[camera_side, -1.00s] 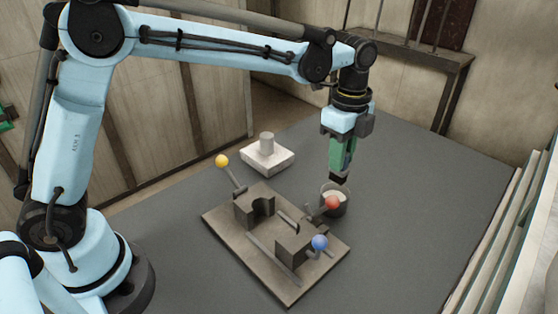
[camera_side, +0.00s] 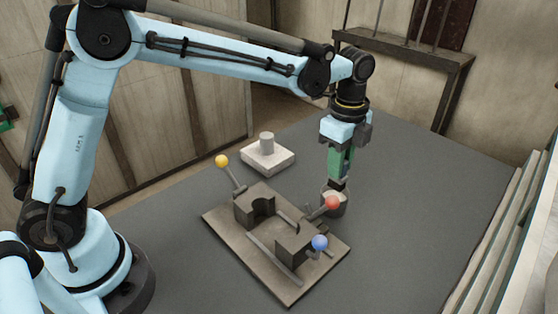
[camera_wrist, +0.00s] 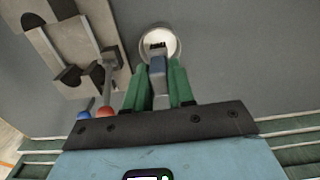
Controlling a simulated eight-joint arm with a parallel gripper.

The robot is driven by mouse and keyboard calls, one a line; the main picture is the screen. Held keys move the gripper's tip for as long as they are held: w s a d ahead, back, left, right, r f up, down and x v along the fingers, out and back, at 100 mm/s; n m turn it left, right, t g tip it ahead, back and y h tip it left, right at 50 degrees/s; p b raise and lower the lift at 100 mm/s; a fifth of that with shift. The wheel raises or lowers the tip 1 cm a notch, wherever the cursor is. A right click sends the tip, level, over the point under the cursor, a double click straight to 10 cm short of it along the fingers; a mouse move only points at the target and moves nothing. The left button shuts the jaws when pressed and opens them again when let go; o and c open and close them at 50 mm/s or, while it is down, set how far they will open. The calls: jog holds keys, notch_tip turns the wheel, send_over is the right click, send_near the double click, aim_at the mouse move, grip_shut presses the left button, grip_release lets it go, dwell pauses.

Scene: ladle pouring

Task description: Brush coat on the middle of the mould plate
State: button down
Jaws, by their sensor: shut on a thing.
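My gripper (camera_side: 340,168) has green fingers and is shut on a brush, upright over the cup. The brush's blue-grey handle (camera_wrist: 158,72) shows between the fingers in the wrist view, and its dark bristles lie inside the round cup (camera_wrist: 176,42). The cup (camera_side: 335,206) holds pale coat and stands behind the red knob in the side view. The brown mould plate (camera_side: 222,226) lies left of and nearer than the cup, bearing two grey mould blocks, one with a rounded notch. How deep the bristles sit in the coat is hard to tell.
Levers with yellow (camera_side: 222,161), red (camera_side: 332,202) and blue (camera_side: 320,242) knobs stick up around the mould plate; the red one is close to the cup. A pale block with a cylinder (camera_side: 267,140) stands behind. The grey table is clear to the right.

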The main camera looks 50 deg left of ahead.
jog(key=shift+f, duration=0.2)
jog(key=shift+f, duration=0.95)
jog(key=shift+f, duration=0.6)
dwell(0.9)
dwell(0.5)
jog(key=shift+r, duration=3.75)
